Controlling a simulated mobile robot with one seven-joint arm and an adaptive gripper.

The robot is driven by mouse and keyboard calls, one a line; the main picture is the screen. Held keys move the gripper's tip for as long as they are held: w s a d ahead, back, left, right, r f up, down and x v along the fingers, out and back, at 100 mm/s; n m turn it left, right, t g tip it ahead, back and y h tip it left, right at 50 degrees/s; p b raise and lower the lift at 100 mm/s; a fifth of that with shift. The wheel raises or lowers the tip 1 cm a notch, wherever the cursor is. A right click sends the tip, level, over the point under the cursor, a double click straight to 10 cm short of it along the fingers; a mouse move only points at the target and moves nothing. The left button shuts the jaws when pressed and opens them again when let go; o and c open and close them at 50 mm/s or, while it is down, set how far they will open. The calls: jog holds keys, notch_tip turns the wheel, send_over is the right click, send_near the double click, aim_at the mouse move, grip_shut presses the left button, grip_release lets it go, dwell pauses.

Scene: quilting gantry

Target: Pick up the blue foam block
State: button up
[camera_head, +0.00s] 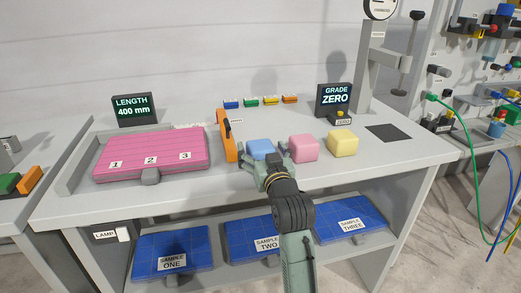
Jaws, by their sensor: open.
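The blue foam block (261,147) sits on the grey bench top, just right of an orange upright piece. My gripper (264,155) is open in front of and partly over the blue block, with a finger showing on each side of it. The gripper and wrist hide the block's lower front. I cannot tell whether the fingers touch it. A pink block (304,148) and a yellow block (343,143) stand in a row to the right of the blue one.
The orange upright (227,135) stands close on the left, beside a pink numbered board (150,154). Two displays (133,109) (334,100) stand at the back. Blue sample trays (173,255) lie on the shelf below. A dark square (388,133) marks the bench's right side.

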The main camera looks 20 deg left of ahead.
jog(key=shift+w+a, duration=0.2)
jog(key=shift+w, duration=0.05)
jog(key=shift+c, duration=0.2)
jog(key=c, duration=0.8)
jog(key=shift+o, duration=0.2)
jog(key=shift+r, duration=0.1)
